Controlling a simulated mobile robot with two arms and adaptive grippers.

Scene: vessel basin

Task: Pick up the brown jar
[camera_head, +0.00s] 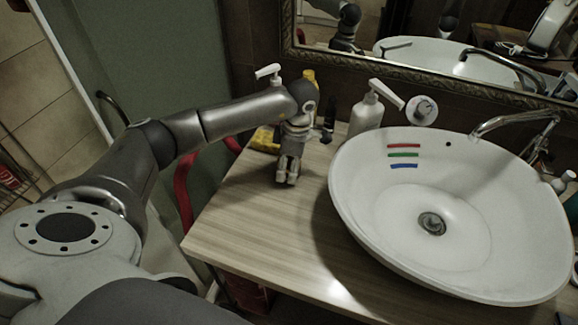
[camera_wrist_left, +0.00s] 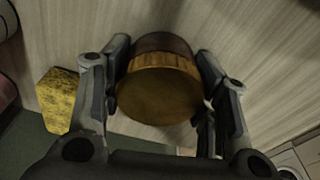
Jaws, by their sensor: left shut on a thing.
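The brown jar (camera_wrist_left: 158,90) sits between the fingers of my left gripper (camera_wrist_left: 160,105) in the left wrist view. It has a round golden-brown lid facing the camera and a darker brown body behind it. The fingers press on both its sides, so my left gripper is shut on the jar. In the head view my left gripper (camera_head: 288,172) points down at the wooden counter (camera_head: 260,225), left of the basin. There the jar is mostly hidden by the gripper. I cannot tell whether the jar touches the counter. My right gripper is not in view.
A white basin (camera_head: 345,190) with a faucet (camera_head: 510,120) fills the right of the counter. A white pump bottle (camera_head: 367,115), a small dark bottle (camera_head: 329,121) and a yellow object (camera_head: 264,140) stand behind my left gripper. The counter's front left is clear.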

